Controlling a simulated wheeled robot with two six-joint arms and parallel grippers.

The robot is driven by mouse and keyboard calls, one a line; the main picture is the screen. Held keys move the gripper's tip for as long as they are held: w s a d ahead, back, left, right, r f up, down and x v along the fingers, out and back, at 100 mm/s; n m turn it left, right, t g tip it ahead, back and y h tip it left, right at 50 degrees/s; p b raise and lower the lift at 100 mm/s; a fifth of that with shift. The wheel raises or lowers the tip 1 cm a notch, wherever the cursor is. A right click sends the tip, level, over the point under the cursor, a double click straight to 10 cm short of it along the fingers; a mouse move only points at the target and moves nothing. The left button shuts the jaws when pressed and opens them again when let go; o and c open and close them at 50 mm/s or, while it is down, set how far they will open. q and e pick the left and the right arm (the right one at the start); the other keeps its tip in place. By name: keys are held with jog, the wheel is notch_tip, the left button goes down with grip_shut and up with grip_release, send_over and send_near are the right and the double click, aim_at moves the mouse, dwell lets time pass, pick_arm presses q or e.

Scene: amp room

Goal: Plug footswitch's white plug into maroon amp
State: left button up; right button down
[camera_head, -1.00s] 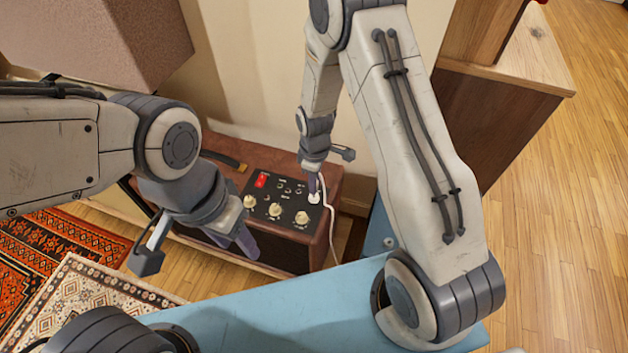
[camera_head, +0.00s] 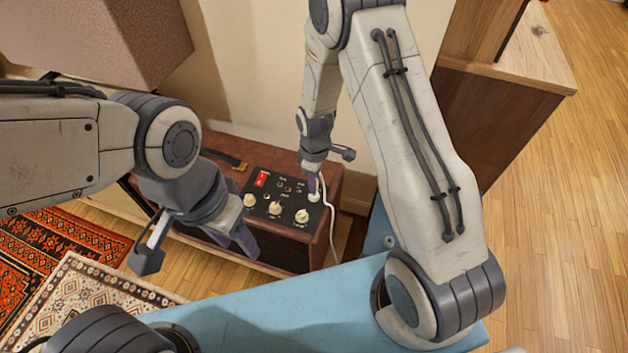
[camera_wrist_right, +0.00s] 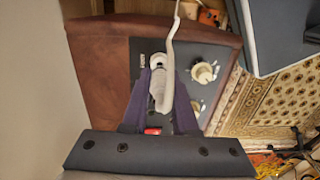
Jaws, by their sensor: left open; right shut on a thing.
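The maroon amp (camera_head: 222,162) stands on the floor against the wall, with a black control panel, a red switch and cream knobs on top. My right gripper (camera_head: 314,190) is shut on the white plug (camera_wrist_right: 160,88), over the panel's right end. A white cable (camera_head: 332,225) runs from the plug down the amp's right side. In the right wrist view, the plug lies between the fingers (camera_wrist_right: 160,100) close to a pale round socket (camera_wrist_right: 157,60); I cannot tell whether it is seated. My left gripper (camera_head: 244,242) is open and empty before the amp's front. The footswitch is not seen.
A blue surface (camera_head: 270,305) spans the near side. A wooden cabinet (camera_head: 500,125) stands to the right and a brown box-like piece (camera_head: 110,40) at upper left. Patterned rugs (camera_head: 70,290) cover the floor at left; bare wood floor (camera_head: 560,230) lies at right.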

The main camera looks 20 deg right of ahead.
jog(key=shift+f+b, duration=0.75)
jog(key=shift+f, duration=0.65)
dwell(0.4)
jog(key=c, duration=0.6)
grip_release()
notch_tip(320, 180, up, 9)
jog(key=shift+w+r+p, duration=0.1)
jog(key=shift+r+p, duration=0.05)
jog(key=shift+p, duration=0.8)
jog(key=shift+r, duration=0.6)
